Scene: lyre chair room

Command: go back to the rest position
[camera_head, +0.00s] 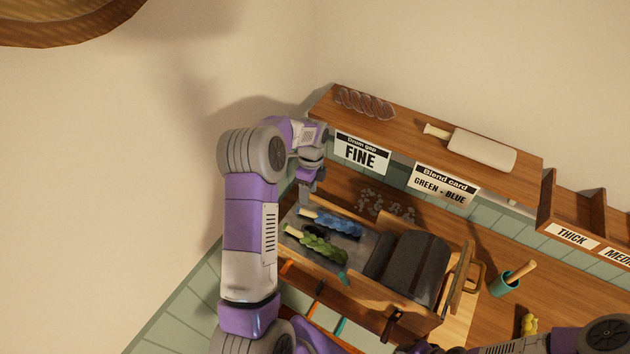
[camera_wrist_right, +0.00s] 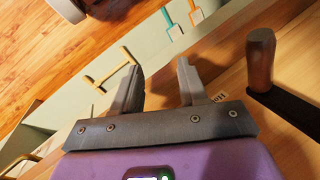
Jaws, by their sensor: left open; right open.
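My left arm rises from the bottom edge of the head view and bends over at the top. Its gripper (camera_head: 309,196) points down, open and seemingly empty, by the left end of the shelf and above the back left of the wooden drum machine (camera_head: 455,285). Its fingertips are small, and I cannot tell whether they touch anything. My right gripper (camera_wrist_right: 158,75) is open with nothing between its fingers in the right wrist view. A brown crank handle (camera_wrist_right: 260,62) on a black arm stands to the right of it. Part of my right arm shows at the head view's lower right.
Blue fibre (camera_head: 335,222) and green fibre (camera_head: 318,245) lie on the machine's tray, left of its dark drum (camera_head: 415,267). A teal cup (camera_head: 503,284) stands right of the machine.

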